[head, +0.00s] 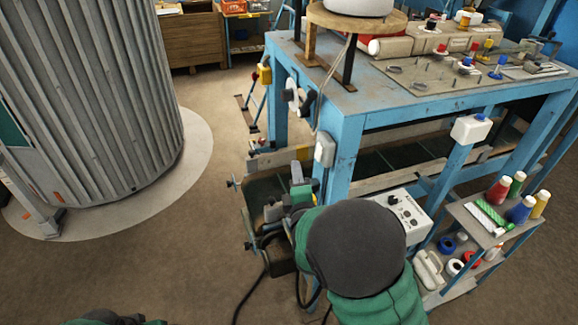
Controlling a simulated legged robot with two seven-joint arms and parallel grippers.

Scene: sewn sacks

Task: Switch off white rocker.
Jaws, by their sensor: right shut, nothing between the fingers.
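A pale switch box (325,149) is mounted on the front blue leg of the workbench, with a cable running up from it. It may carry the white rocker, but I cannot make out a rocker face or its position. My right gripper (297,173) is shut and empty, below and left of this box and apart from it in the picture. My right forearm hides part of what lies behind it. Only a bit of my left arm shows at the bottom left edge; its gripper is out of view.
A white control panel (402,212) with dark knobs sits right of my forearm. A white box with a blue button (470,128) is on a blue post. A shelf cart (470,222) holds spools at right. A large ribbed drum (90,100) stands left; floor between is clear.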

